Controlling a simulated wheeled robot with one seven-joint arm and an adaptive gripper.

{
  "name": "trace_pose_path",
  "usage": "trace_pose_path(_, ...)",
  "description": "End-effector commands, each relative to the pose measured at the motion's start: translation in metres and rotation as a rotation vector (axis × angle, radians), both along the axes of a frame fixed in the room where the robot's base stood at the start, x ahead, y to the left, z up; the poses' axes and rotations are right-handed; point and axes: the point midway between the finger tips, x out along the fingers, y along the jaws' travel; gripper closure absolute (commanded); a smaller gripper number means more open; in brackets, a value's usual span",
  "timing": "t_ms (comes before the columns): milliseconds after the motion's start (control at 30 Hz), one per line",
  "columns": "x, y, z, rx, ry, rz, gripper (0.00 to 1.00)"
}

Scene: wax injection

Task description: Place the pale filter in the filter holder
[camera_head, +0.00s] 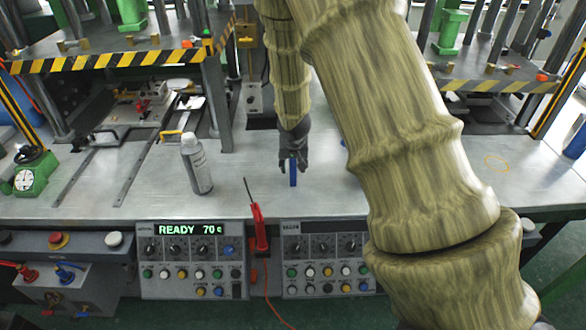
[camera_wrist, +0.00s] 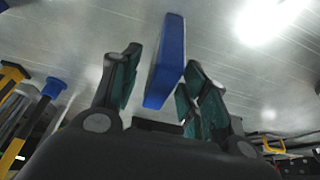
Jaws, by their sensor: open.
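My gripper (camera_head: 291,161) points down over the middle of the bench, and its two fingers also show in the wrist view (camera_wrist: 163,72). The fingers are open. A slim blue block (camera_head: 293,174) stands on edge between them; it also shows in the wrist view (camera_wrist: 167,62). A gap shows on its left side; the right finger is very close, and I cannot tell if it touches. I cannot make out a pale filter or clearly identify a filter holder in either view; the block may be one of these.
A grey-white bottle (camera_head: 197,164) stands left of my gripper. A red-handled probe (camera_head: 259,227) hangs at the front edge by the control panels (camera_head: 193,259). A green-based gauge (camera_head: 33,176) is at far left. Striped press frames (camera_head: 120,60) stand behind.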

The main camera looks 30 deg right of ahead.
Motion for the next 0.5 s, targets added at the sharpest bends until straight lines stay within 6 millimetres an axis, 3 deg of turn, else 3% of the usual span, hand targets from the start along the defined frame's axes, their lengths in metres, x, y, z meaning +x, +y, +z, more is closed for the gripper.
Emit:
trace_pose_path(400,0.0028,-0.0013,-0.0076,0.0,0.0,0.001,0.55)
trace_pose_path(433,0.0028,-0.0013,-0.0076,0.0,0.0,0.001,0.57)
trace_pose_path(500,0.0027,-0.0013,-0.0077,0.0,0.0,0.001,0.7)
